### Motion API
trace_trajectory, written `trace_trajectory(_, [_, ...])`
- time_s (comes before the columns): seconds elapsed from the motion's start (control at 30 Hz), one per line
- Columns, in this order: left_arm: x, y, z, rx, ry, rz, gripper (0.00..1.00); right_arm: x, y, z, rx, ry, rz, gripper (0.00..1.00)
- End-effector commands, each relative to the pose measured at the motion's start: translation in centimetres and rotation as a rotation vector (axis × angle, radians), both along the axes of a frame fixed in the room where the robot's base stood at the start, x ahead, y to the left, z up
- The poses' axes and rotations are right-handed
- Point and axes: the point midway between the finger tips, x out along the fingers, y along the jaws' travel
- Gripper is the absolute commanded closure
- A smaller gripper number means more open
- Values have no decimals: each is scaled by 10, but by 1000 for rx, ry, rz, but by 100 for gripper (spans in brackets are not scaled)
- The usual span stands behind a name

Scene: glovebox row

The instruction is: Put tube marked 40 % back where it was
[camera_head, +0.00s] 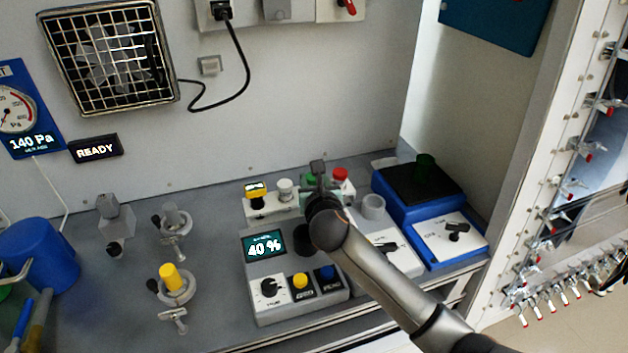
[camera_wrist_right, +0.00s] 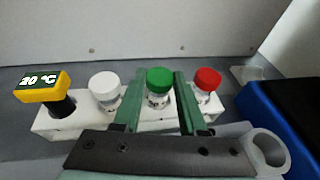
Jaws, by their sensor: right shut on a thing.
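A small tube with a green cap (camera_wrist_right: 160,80) stands between the two green fingers of my right gripper (camera_wrist_right: 157,100), which is shut on it. Its label is too small to read, so I cannot tell whether it is marked 40 %. The tube is at the white rack (camera_wrist_right: 50,122); its lower part is hidden, so I cannot tell if it is seated. A white-capped tube (camera_wrist_right: 105,88) is to its left and a red-capped tube (camera_wrist_right: 207,80) to its right. My left gripper is not in view.
A yellow-topped probe reading 20 °C (camera_wrist_right: 42,87) stands at the rack's left end. A grey round holder (camera_head: 373,206) and a blue device (camera_head: 388,190) are to the right. Valves, one with a yellow knob (camera_head: 172,277), stand left. Bench between valves and rack is clear.

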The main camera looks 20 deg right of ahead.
Motion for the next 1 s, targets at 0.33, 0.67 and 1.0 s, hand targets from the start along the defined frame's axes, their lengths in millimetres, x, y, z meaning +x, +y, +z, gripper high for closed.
trace_trajectory(0.33, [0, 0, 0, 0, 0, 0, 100, 0, 0, -3, 0, 0, -1, 37])
trace_trajectory(0.67, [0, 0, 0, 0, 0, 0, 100, 0, 0, -2, 0, 0, 0, 29])
trace_trajectory(1.0, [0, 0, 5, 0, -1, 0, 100, -34, 6, 11, 0, 1, 2, 29])
